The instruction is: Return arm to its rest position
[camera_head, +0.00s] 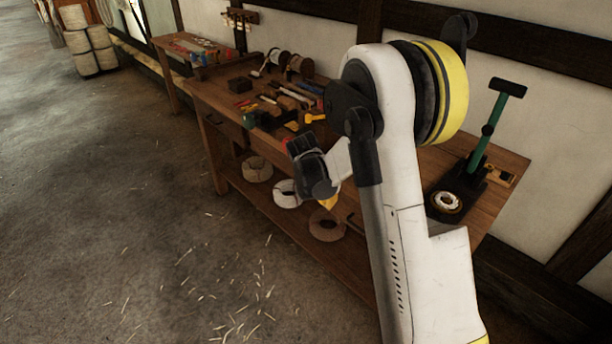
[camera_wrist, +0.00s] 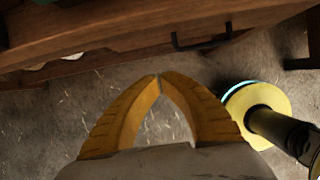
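My arm is folded in front of the workbench (camera_head: 268,168), with its elbow raised high in the head view. My gripper (camera_wrist: 158,77) shows two ribbed yellow fingers in the wrist view. Their tips meet and nothing is between them, so it is shut and empty. In the head view only a bit of yellow of my gripper (camera_head: 328,201) shows below the dark wrist; the rest is hidden behind my arm. It hangs near the bench's front side. In the wrist view the bench's wooden front (camera_wrist: 110,40) lies beyond the fingertips.
Tools and spools crowd the bench top. A green-handled press (camera_head: 484,140) stands at its right end. Rope coils (camera_head: 257,170) lie on the lower shelf. A drawer handle (camera_wrist: 200,42) juts from the bench front. Open floor (camera_head: 110,220), strewn with straw, lies to the left.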

